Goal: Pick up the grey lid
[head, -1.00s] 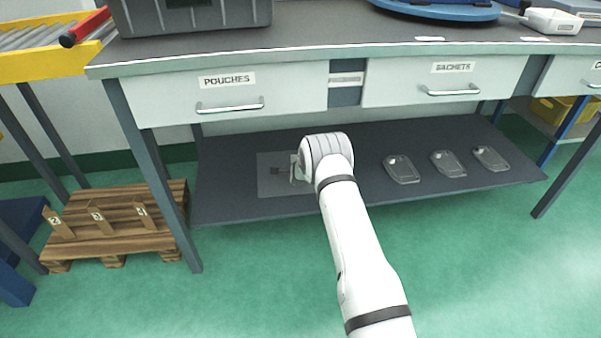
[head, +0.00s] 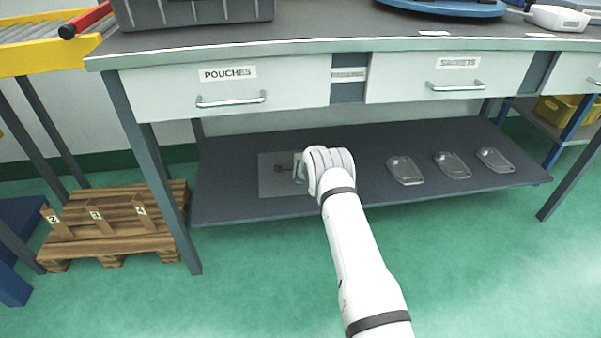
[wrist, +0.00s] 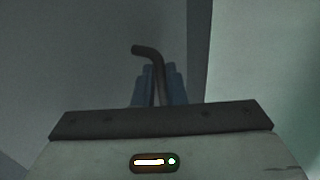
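A flat grey square plate, which looks like the grey lid (head: 272,187), lies on the lower shelf, with a small dark handle-like part (head: 279,168) on it. My gripper (head: 299,167) is over the plate's right side, low under the workbench; its fingers cannot be made out there. In the wrist view, the two blue fingers of my gripper (wrist: 159,84) stand a little apart. A dark bent rod (wrist: 150,54), apparently the lid's handle, runs up between them, with narrow gaps showing beside it. Contact with the rod cannot be seen clearly.
Several clear-looking moulded pieces, one of them here (head: 405,171), lie right of my arm on the shelf (head: 345,205). The bench drawers (head: 230,88) are close above. A bench leg (head: 155,170) and a wooden pallet (head: 115,220) stand at left.

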